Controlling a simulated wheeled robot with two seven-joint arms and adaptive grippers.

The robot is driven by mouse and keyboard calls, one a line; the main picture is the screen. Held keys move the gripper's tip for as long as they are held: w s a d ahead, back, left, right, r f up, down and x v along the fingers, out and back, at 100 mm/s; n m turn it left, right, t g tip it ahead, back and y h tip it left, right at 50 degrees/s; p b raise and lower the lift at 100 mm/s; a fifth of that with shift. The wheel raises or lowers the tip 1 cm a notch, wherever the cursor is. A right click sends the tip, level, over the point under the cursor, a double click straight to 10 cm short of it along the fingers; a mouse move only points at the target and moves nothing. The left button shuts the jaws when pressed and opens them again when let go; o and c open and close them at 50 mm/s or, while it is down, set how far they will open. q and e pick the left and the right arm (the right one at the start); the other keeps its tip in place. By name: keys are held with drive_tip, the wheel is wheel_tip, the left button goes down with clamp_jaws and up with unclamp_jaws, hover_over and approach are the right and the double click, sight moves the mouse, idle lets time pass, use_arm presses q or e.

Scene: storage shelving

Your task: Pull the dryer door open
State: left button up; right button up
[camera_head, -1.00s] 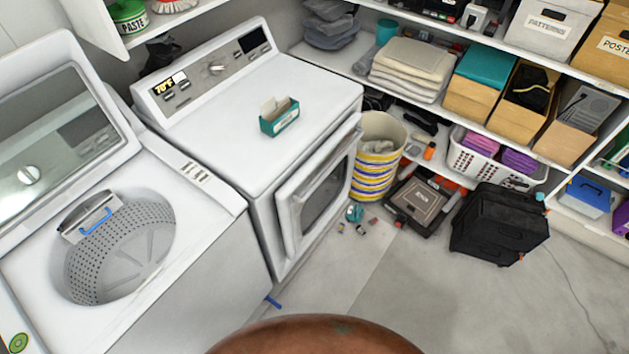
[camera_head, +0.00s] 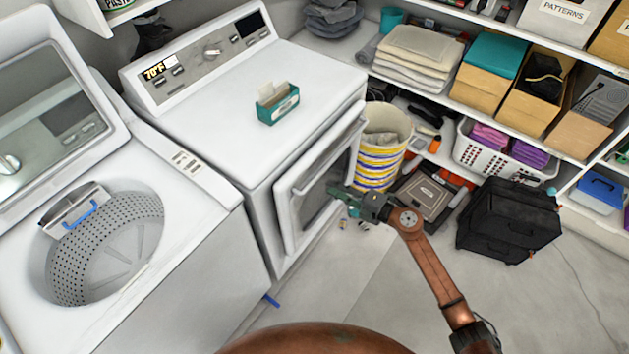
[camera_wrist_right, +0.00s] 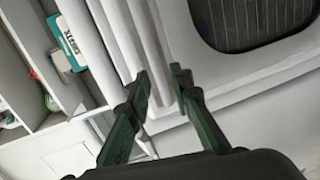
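The white dryer (camera_head: 262,98) stands in the middle left of the head view. Its front door (camera_head: 296,212) has a dark window and a pale raised frame; it looks shut or nearly shut. My right gripper (camera_head: 341,197) is in front of the door, over the window's right part. In the right wrist view the gripper (camera_wrist_right: 162,80) has its green fingers apart, with pale upright bars of the door frame or handle (camera_wrist_right: 160,45) showing between and beyond the tips. I cannot tell whether they touch. The dark door window (camera_wrist_right: 240,18) is at upper right. My left gripper is not in view.
An open top-load washer (camera_head: 190,240) stands left of the dryer. A teal box (camera_head: 279,105) sits on the dryer top. A striped basket (camera_head: 383,160), a dark case (camera_head: 430,195) and a black bag (camera_head: 508,222) stand to the right.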

sight(315, 178)
drive_tip(key=shift+n, duration=0.3)
drive_tip(key=x, duration=0.2)
drive_tip(key=b+x, duration=0.1)
drive_tip(key=x, duration=0.2)
drive_tip(key=b+x, duration=0.1)
drive_tip(key=x, duration=0.2)
drive_tip(key=shift+s+a+r, duration=0.2)
drive_tip(key=shift+a+r, duration=0.1)
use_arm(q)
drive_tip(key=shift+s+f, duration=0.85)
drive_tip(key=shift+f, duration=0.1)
use_arm(e)
drive_tip(key=shift+c, duration=0.5)
clamp_jaws()
